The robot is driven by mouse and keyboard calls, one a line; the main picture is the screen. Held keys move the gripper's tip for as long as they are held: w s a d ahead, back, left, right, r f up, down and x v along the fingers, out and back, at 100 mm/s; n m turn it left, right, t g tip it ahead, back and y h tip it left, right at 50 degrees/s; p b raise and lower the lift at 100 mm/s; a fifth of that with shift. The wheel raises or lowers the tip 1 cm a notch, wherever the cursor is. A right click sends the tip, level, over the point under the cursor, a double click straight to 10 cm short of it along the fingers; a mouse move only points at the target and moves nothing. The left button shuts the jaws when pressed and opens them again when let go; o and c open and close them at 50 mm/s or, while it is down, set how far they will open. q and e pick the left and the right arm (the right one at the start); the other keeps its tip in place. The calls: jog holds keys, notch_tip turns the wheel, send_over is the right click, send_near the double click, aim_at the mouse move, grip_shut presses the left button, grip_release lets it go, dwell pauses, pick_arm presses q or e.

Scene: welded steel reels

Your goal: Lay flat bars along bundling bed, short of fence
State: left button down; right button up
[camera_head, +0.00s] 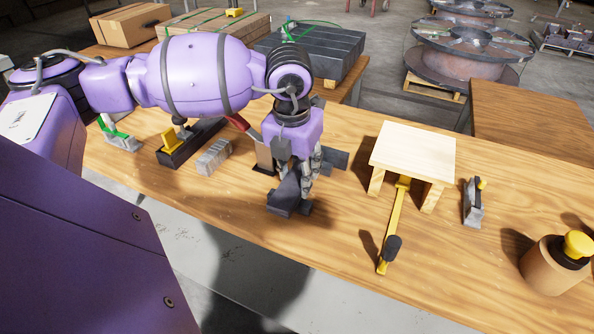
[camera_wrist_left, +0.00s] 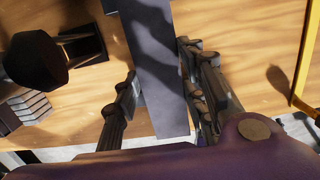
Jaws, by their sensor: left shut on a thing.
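My left gripper (camera_head: 297,187) points down over the wooden bench and is shut on a dark grey flat bar. In the left wrist view the bar (camera_wrist_left: 155,70) runs lengthwise between the fingers (camera_wrist_left: 158,90). In the head view the bar's near end (camera_head: 286,193) shows by the fingertips, low over the bench; I cannot tell whether it touches. A small stack of grey bars (camera_head: 214,157) lies to the left and shows in the left wrist view (camera_wrist_left: 28,107). I cannot clearly make out the bundling bed or its fence. My right gripper is out of view.
A black tray (camera_head: 175,156) with a yellow part is left. A pale wooden stand (camera_head: 412,150) with a yellow-handled tool (camera_head: 391,230) is right. Further right are a grey tool (camera_head: 473,205) and brown jar (camera_head: 553,268). Bench (camera_head: 335,245) in front of the gripper is clear.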

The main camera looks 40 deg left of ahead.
pick_arm(q)
jog(key=shift+w, duration=0.1)
jog(key=c, duration=1)
grip_release()
jog(key=shift+s+f, duration=0.25)
jog(key=shift+f, duration=0.05)
jog(key=r, duration=0.8)
jog(key=s+r, duration=0.1)
jog(key=r, duration=0.3)
jog(key=shift+s+d+r, duration=0.1)
jog(key=shift+d+r, duration=0.05)
jog(key=shift+d, duration=0.1)
